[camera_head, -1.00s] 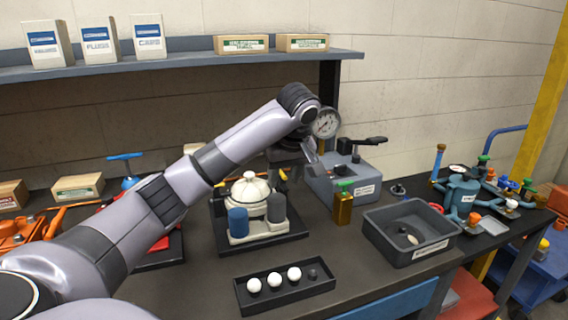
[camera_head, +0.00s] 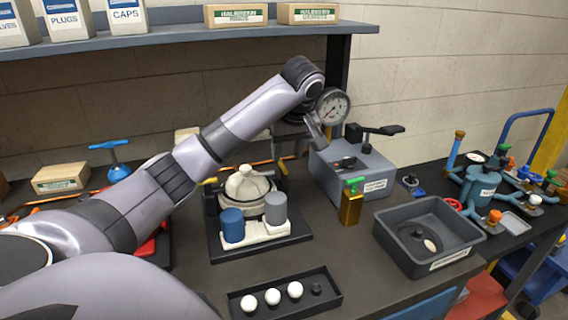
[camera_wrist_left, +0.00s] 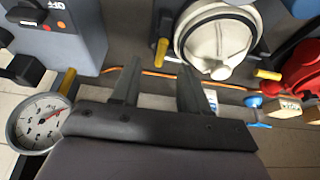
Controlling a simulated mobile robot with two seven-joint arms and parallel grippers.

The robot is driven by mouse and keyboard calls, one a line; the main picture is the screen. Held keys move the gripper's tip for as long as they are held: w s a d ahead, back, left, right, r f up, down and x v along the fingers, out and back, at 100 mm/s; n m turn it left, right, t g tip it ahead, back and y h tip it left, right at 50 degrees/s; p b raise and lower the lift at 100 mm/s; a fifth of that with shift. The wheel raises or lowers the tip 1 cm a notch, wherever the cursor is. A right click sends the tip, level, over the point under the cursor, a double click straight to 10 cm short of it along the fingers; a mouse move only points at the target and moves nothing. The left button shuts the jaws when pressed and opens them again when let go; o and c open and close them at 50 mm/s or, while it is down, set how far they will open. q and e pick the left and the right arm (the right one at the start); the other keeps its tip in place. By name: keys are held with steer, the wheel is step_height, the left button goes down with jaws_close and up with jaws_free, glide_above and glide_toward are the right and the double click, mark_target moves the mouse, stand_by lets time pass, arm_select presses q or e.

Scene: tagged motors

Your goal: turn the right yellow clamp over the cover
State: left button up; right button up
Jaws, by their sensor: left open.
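A white round cover (camera_head: 246,188) sits on a dark-based fixture in the head view, with blue and grey cylinders in front. It also shows in the wrist view (camera_wrist_left: 218,45). The right yellow clamp (camera_head: 283,168) is at the cover's right rear, small and partly unclear. In the wrist view, this clamp (camera_wrist_left: 160,52) lies beside the cover's rim, not over it. The other yellow clamp (camera_head: 210,181) is on the opposite side and shows in the wrist view (camera_wrist_left: 268,74). My left gripper (camera_wrist_left: 160,82) is open and empty, its fingers pointing towards the right clamp. My right gripper is out of view.
A grey box (camera_head: 345,170) and pressure gauge (camera_head: 333,106) stand close to my left wrist. A brass block with a green handle (camera_head: 351,205), a grey bin (camera_head: 430,238) and a tray of white balls (camera_head: 285,295) stand farther forward. A shelf (camera_head: 180,42) runs behind.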

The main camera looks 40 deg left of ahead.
mark_target(283, 166)
arm_select(q)
steer(key=shift+x, duration=3.1)
steer(key=shift+s, duration=0.1)
jaws_close()
